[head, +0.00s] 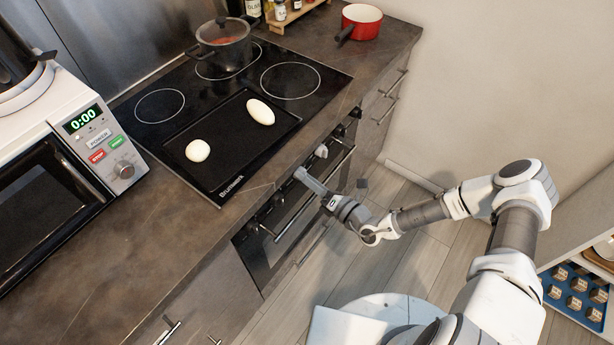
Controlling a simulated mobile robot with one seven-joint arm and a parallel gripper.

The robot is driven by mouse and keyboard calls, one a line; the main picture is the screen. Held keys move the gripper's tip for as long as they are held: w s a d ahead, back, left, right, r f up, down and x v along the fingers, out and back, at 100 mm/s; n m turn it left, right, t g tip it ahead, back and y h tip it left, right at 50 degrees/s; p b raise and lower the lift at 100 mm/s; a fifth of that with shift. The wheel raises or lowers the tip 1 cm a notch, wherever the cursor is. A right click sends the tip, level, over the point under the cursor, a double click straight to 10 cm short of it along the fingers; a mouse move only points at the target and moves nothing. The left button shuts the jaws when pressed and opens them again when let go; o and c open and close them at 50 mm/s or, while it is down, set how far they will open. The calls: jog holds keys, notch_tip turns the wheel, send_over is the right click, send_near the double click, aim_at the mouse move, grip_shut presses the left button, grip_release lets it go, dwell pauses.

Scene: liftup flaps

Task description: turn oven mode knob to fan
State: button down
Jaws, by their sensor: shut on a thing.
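The oven (290,225) is built into the counter below the black hob, with its control panel along the top of its front. My gripper (299,174) reaches the panel from the right and is shut on an oven knob, which the fingers hide. I cannot read the knob's setting or markings from here. A light knob (321,152) shows on the panel to the upper right of my gripper. Darker knobs to the lower left are small and hard to make out.
The oven handle (315,193) runs just below my gripper. The hob (235,140) holds a pot (224,50) and two pale loaves on a black plate. A microwave (70,160) stands left and a red pan (361,22) at the back.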

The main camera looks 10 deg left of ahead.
jog(key=shift+m, duration=0.3)
jog(key=shift+c, duration=1.9)
grip_release()
jog(key=shift+d, duration=0.1)
jog(key=v, duration=1.7)
jog(key=shift+s, duration=0.15)
jog(key=shift+r, duration=0.1)
